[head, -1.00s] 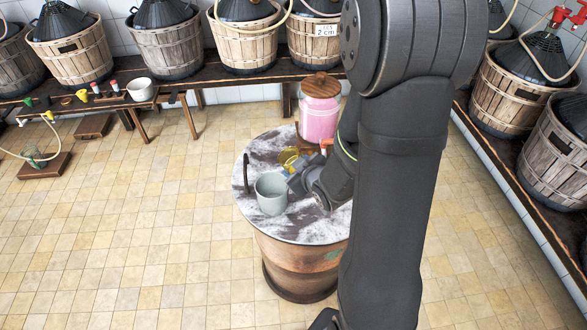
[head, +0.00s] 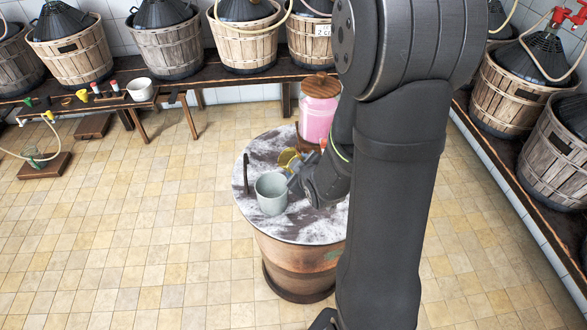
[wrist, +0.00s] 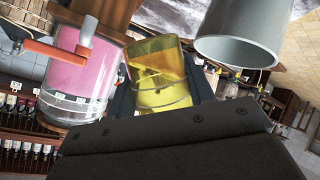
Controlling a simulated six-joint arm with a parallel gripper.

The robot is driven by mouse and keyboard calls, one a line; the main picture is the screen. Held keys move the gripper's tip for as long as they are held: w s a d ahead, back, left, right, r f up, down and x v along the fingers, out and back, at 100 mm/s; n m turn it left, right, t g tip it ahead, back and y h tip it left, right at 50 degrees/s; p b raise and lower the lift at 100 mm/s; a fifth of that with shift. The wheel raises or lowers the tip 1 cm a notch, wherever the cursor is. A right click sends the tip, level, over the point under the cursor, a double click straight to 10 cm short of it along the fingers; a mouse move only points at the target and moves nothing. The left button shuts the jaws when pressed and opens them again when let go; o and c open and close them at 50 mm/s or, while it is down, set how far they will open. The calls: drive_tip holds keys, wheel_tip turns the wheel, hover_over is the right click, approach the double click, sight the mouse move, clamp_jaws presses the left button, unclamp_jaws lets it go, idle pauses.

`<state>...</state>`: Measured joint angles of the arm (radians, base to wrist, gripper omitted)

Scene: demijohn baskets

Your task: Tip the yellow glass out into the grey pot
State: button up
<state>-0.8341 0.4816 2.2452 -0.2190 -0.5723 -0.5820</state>
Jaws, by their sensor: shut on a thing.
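The yellow glass (wrist: 160,75) is held in my gripper (wrist: 165,100), which is shut on it. In the wrist view the glass is see-through yellow, and I cannot tell how much is in it. In the head view the yellow glass (head: 289,157) shows tilted just behind the pot, partly hidden by my gripper (head: 298,174). The grey pot (head: 271,194) stands upright on the round barrel top, close in front of the glass. In the wrist view the grey pot (wrist: 238,50) is at the upper right, apart from the glass.
My arm hides the right side of the barrel.

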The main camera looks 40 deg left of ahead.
idle(0.4)
drive_tip(key=shift+w+d+n+t, duration=0.1)
drive_tip(key=shift+n+t, duration=0.2)
drive_tip(key=shift+w+f+n+t+h, duration=0.1)
drive_tip(key=shift+f+n+t+h, duration=0.1)
drive_tip(key=shift+n+t+h, duration=0.45)
idle(0.8)
drive_tip(key=shift+f+n+t+h, duration=0.1)
drive_tip(key=shift+n+t+h, duration=0.15)
drive_tip(key=shift+n+h, duration=0.1)
idle(0.6)
drive_tip(key=shift+f+n+t, duration=0.15)
drive_tip(key=shift+n+t, duration=0.15)
drive_tip(key=shift+h, duration=0.3)
drive_tip(key=shift+f+n+t, duration=0.15)
drive_tip(key=shift+n+t, duration=0.15)
drive_tip(key=shift+t, duration=0.1)
